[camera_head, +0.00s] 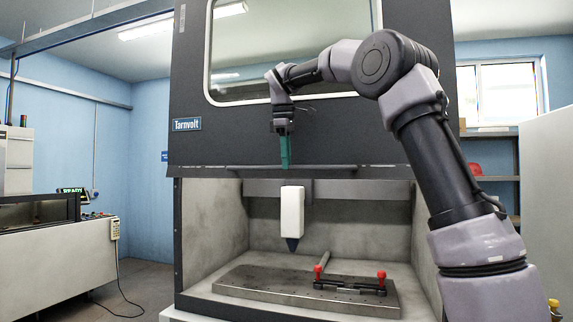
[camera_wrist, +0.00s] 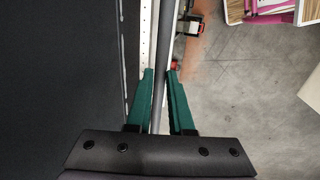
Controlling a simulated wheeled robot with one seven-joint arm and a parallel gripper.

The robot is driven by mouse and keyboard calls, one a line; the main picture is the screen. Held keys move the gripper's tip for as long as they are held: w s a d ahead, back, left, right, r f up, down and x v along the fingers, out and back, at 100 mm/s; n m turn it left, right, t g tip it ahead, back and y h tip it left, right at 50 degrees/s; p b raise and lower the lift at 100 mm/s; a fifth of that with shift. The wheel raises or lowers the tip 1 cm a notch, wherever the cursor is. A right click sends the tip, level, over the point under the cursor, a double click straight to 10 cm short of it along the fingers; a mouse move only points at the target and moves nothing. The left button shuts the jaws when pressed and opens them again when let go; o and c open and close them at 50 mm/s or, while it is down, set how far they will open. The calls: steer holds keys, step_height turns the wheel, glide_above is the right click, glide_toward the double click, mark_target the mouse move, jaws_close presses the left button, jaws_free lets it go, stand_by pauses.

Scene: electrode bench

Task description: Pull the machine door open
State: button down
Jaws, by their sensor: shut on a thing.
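The machine door (camera_head: 235,140) is a dark grey panel with a window and a "Tarnvolt" label. It stands raised, with the work chamber open to view below its lower edge. A grey handle bar (camera_head: 355,171) runs along that lower edge. My gripper (camera_head: 285,164) points down at the bar, left of its middle. In the wrist view, the green fingers of my gripper (camera_wrist: 164,80) are on either side of the handle bar (camera_wrist: 165,35) and shut on it. The dark door face (camera_wrist: 60,90) fills the left of that view.
Inside the chamber, a white tool head (camera_head: 291,212) with a dark tip hangs above a metal bed plate (camera_head: 250,285). A red-knobbed clamp (camera_head: 350,284) sits on the plate. A control bench (camera_head: 60,255) stands left, shelves (camera_head: 490,185) right. Open floor shows at left.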

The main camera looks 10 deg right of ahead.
steer(key=c, duration=0.8)
jaws_free()
step_height(320, 180, up, 10)
steer(key=s, duration=0.2)
steer(key=shift+a+r, duration=0.25)
steer(key=shift+a, duration=0.2)
